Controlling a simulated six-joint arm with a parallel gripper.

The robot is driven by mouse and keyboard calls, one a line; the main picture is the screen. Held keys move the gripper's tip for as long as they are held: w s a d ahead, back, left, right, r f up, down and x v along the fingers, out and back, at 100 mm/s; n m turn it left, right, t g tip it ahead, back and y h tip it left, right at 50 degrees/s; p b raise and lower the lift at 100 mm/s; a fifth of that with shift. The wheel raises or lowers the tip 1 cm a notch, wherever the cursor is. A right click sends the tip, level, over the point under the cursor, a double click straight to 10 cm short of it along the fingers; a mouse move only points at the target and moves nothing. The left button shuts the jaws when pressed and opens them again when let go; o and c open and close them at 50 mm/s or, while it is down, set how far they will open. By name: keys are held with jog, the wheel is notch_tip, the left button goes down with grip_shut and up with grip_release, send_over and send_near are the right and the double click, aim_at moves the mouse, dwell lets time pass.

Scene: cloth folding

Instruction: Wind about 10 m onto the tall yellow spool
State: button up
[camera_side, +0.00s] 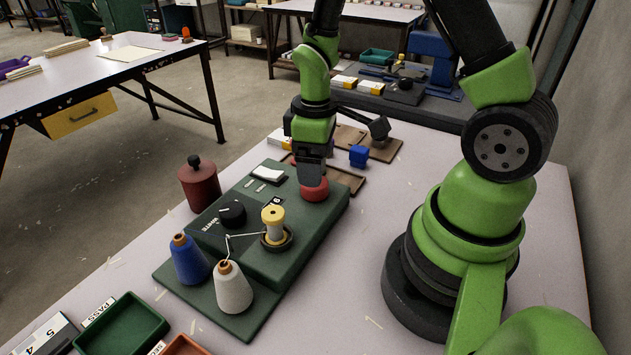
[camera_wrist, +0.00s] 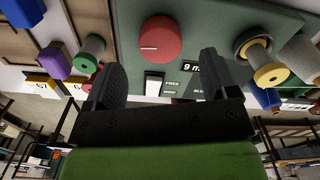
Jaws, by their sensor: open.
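The tall yellow spool (camera_side: 273,216) stands upright on the black spindle of the green winder, with pale thread around its middle; it also shows in the wrist view (camera_wrist: 271,75). A thread guide arm reaches toward it from near the white cone (camera_side: 233,290). The winder's display (camera_wrist: 192,67) reads about 9 m in the wrist view. My gripper (camera_side: 311,177) hangs just above the red round knob (camera_side: 314,191). In the wrist view my gripper (camera_wrist: 160,60) is open, with the red knob (camera_wrist: 160,39) beyond the gap between its fingers. Contact with the knob cannot be told.
A blue cone (camera_side: 188,262) stands beside the white one. A black dial (camera_side: 232,214) and a white rocker switch (camera_wrist: 154,81) are on the winder. A dark red lidded pot (camera_side: 199,183) stands at left. A green tray (camera_side: 122,325) lies in front. A blue spool (camera_side: 358,156) stands behind.

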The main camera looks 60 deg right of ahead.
jog(key=shift+f, duration=2.65)
jog(key=c, duration=0.9)
jog(key=shift+m, duration=1)
jog(key=o, duration=0.9)
jog(key=shift+r, duration=0.1)
notch_tip(320, 180, up, 10)
jog(key=shift+f, duration=0.1)
